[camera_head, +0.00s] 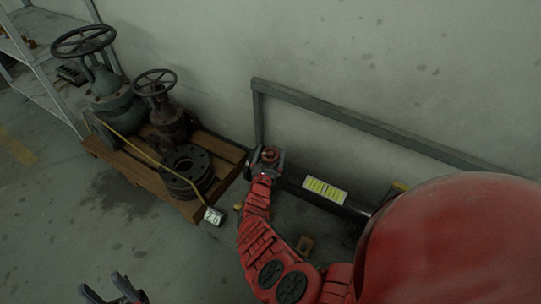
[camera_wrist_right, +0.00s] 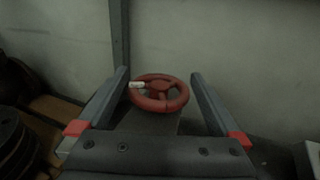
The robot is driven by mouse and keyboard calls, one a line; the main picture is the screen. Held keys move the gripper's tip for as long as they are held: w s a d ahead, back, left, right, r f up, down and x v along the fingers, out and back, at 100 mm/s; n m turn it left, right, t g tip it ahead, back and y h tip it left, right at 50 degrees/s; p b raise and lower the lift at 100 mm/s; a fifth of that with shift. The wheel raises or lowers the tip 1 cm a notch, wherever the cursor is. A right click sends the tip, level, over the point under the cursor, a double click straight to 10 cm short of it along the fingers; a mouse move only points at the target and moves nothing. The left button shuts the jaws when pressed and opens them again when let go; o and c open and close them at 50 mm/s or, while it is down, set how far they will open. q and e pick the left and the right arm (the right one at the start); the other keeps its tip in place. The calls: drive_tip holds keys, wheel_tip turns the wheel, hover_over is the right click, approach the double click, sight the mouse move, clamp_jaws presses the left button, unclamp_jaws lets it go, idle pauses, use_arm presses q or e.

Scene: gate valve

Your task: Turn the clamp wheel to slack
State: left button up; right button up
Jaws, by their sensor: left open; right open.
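The red clamp wheel (camera_wrist_right: 160,104) shows in the right wrist view, with spokes and a small white mark on the left of its rim. In the head view it is a small red shape (camera_head: 272,152) at the end of my right arm, partly hidden. My right gripper (camera_wrist_right: 159,73) is open, one finger on each side of the wheel, with gaps visible on both sides. It also shows in the head view (camera_head: 266,158). My left gripper (camera_head: 115,288) is open and empty at the lower left, well away from the wheel, over the floor.
A wooden pallet (camera_head: 232,152) at left carries a large valve (camera_head: 115,103), a smaller valve (camera_head: 170,122) and stacked flanges (camera_head: 187,168). A grey rail (camera_head: 370,130) runs along the wall. A dark pipe with a yellow label (camera_head: 325,190) lies right of the wheel. The left floor is clear.

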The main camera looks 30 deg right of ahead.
drive_tip(key=c, duration=1.1)
